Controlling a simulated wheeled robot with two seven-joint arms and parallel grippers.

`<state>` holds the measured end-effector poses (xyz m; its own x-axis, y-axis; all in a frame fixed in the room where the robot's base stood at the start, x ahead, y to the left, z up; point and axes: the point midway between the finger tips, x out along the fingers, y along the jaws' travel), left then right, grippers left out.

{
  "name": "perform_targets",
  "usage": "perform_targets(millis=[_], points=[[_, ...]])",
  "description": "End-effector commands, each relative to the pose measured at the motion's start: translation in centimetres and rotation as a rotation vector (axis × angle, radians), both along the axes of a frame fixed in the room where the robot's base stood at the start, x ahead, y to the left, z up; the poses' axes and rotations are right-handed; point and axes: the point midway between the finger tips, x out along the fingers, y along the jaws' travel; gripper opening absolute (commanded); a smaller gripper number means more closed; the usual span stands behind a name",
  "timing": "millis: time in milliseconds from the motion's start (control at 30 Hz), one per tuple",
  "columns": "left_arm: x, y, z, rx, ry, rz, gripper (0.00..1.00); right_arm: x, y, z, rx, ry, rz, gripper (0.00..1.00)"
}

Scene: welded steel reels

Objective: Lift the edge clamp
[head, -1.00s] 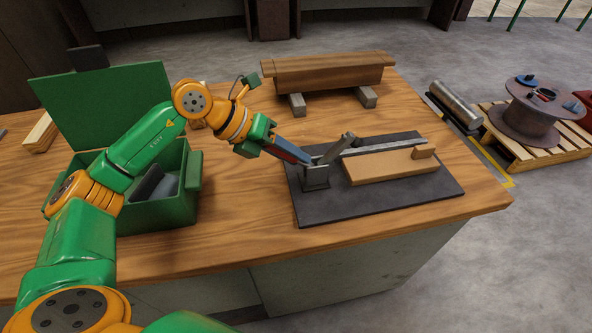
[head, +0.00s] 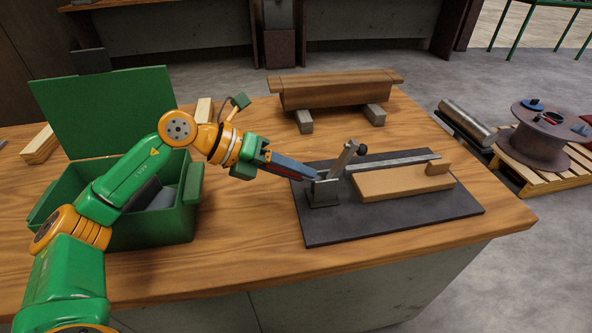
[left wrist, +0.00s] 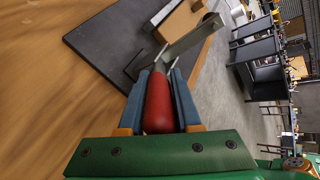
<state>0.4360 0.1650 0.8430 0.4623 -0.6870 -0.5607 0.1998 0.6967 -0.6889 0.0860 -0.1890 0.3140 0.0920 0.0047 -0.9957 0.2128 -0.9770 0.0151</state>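The edge clamp (head: 324,192) is a grey steel toggle clamp on a dark base plate (head: 400,228). Its arm (head: 345,158) tilts up to the right, with a dark knob at its tip clear of the wooden board (head: 395,185). It also shows in the left wrist view (left wrist: 182,45). My left gripper (head: 292,168) reaches to the clamp's left side. In the left wrist view, its two blue-grey fingers (left wrist: 159,100) lie along both sides of the clamp's red handle (left wrist: 158,108) and are closed on it. My right gripper is out of view.
A green toolbox (head: 150,222) with its lid open stands on the left of the wooden bench. A wooden beam (head: 335,92) rests on blocks at the back. A reel on a pallet (head: 540,180) stands on the floor at right. The bench front is clear.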

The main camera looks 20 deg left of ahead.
Motion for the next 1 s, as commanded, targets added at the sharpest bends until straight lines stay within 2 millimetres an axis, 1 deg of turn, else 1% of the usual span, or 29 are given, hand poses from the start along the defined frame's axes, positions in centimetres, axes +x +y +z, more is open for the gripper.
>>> perform_targets(millis=[33, 67, 100, 367, 467, 600, 700, 800, 1000], points=[[0.0, 0.0, -0.1, 0.0, 0.001, -0.001, 0.46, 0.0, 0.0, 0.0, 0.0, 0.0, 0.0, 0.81], [0.0, 0.0, -0.1, 0.0, 0.001, -0.001, 0.54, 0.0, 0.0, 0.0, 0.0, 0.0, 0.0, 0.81], [0.0, 0.0, -0.1, 0.0, 0.001, -0.001, 0.59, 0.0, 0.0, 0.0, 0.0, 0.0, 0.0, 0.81], [0.0, 0.1, 0.0, 0.002, 0.0, 0.001, 0.59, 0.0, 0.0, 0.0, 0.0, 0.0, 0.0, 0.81], [-0.5, 1.0, 0.6, 0.003, -0.001, 0.004, 0.59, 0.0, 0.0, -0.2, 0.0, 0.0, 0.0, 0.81], [-1.9, 3.1, 2.2, 0.003, -0.001, 0.006, 0.59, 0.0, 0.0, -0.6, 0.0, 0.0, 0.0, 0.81], [-2.8, 4.3, 3.2, 0.003, 0.0, 0.004, 0.59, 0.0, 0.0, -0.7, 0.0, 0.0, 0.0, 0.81], [-3.2, 4.8, 3.8, 0.001, 0.001, 0.001, 0.59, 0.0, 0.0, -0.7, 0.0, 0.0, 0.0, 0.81], [-3.3, 4.9, 3.9, 0.0, 0.001, -0.001, 0.59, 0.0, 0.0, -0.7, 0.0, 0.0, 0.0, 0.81]])
